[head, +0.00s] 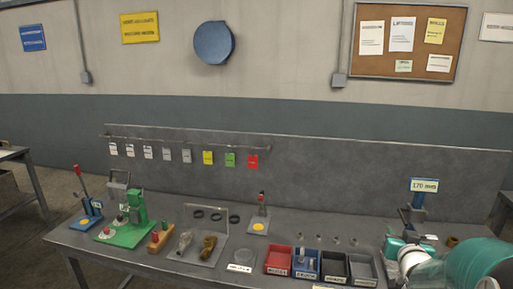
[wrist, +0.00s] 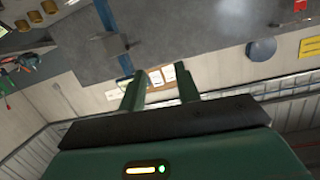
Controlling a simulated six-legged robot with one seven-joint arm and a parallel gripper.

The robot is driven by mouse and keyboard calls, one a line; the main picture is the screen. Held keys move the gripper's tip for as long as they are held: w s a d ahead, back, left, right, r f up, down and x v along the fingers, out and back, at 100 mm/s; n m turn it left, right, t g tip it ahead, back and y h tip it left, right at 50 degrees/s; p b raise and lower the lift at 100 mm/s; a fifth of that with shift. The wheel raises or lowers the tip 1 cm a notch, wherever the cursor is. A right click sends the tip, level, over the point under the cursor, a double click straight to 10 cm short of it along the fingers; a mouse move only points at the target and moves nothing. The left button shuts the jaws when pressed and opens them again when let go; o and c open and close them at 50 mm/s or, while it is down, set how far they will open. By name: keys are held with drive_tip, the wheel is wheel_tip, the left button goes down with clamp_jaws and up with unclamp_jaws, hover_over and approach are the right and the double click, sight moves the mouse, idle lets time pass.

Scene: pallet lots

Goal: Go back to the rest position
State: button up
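My gripper (wrist: 160,88) shows in the wrist view as two green fingers standing apart from a dark bar. Nothing is held between them; the far wall and the pinboard (wrist: 162,77) show through the gap. The wrist view is tilted, with the bench's grey surface toward its top. In the head view, white and teal parts, seemingly of my arm, show at the lower right. The fingertips cannot be made out there.
The workbench (head: 330,228) carries a green fixture (head: 128,232), a red bin (head: 279,261), a blue bin (head: 306,264), darker bins, and a stand with a "170 mm" sign (head: 425,185). Coloured tags hang from a rail (head: 180,142). A second table (head: 15,155) stands at the left.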

drive_tip(key=s+a+r+n+g+y, duration=0.15)
drive_tip(key=s+a, duration=0.25)
drive_tip(key=a, duration=0.4)
drive_tip(key=s+a+r+g, duration=0.2)
drive_tip(key=s+a+g, duration=0.1)
drive_tip(key=s+a, duration=0.3)
drive_tip(key=s+a+n+g+y, duration=0.3)
drive_tip(key=s+a+g, duration=0.1)
drive_tip(key=s+a, duration=0.9)
drive_tip(key=shift+s+a+f+g, duration=0.25)
drive_tip(key=shift+s+a+g, duration=0.1)
drive_tip(key=shift+s, duration=0.3)
